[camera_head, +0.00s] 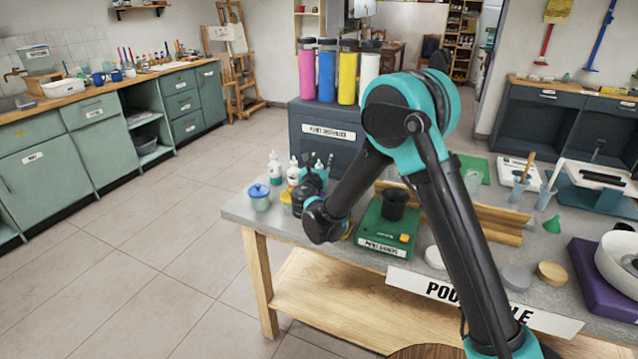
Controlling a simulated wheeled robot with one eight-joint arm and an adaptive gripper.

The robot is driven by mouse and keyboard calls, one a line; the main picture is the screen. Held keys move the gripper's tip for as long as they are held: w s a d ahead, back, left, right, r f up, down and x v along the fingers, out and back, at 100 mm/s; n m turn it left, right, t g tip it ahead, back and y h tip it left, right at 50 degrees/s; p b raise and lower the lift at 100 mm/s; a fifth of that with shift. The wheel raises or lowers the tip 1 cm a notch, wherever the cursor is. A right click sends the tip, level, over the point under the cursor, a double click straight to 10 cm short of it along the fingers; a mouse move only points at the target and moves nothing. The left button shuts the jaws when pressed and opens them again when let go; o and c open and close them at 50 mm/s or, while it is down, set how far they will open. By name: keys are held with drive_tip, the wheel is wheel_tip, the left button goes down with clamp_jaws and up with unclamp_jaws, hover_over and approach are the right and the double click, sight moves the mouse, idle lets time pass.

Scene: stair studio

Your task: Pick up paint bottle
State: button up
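Small white squeeze bottles with nozzle tips stand at the far left end of the grey-topped table. One bottle (275,168) is fully visible; another (293,172) is just beside my gripper. One or more further nozzle tips show behind my gripper and are mostly hidden. My gripper (302,190) is low over this corner of the table, close to the bottles. My wrist and its dark parts hide the fingertips, so I cannot tell whether it is open or touching a bottle.
A blue-lidded jar (259,197) stands near my gripper on the left. A dark paint dispenser (330,128) with tall pink, blue, yellow and white cylinders rises behind. A green scale (384,234) with a black cup is at right. The floor at left is clear.

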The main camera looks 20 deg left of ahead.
clamp_jaws()
idle(0.4)
